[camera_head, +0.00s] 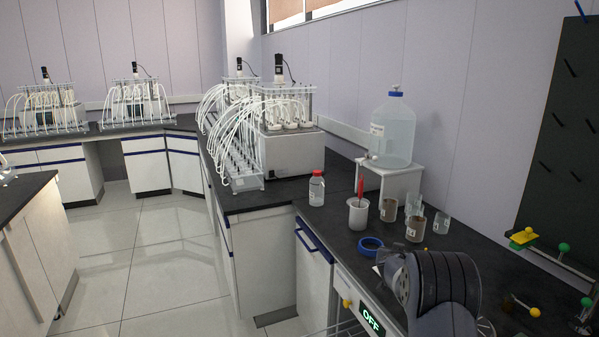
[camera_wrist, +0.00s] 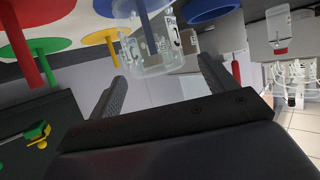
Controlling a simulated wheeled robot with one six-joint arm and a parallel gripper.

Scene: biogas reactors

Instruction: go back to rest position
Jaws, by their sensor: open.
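My gripper (camera_wrist: 165,88) shows in the wrist view with its two dark fingers spread wide apart and nothing clasped between them. A clear labelled beaker (camera_wrist: 150,50) appears beyond the fingertips; I cannot tell its exact distance. In the head view my dark arm is at the lower right, over the counter's front edge, and the fingers cannot be made out there.
The dark counter (camera_head: 470,240) holds several beakers (camera_head: 415,229), a white cup (camera_head: 358,213) with a red stick, a red-capped bottle (camera_head: 317,188), a blue ring (camera_head: 371,246) and a water jug (camera_head: 393,130) on a stand. A pegboard (camera_head: 562,130) stands right. Floor (camera_head: 140,255) is clear.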

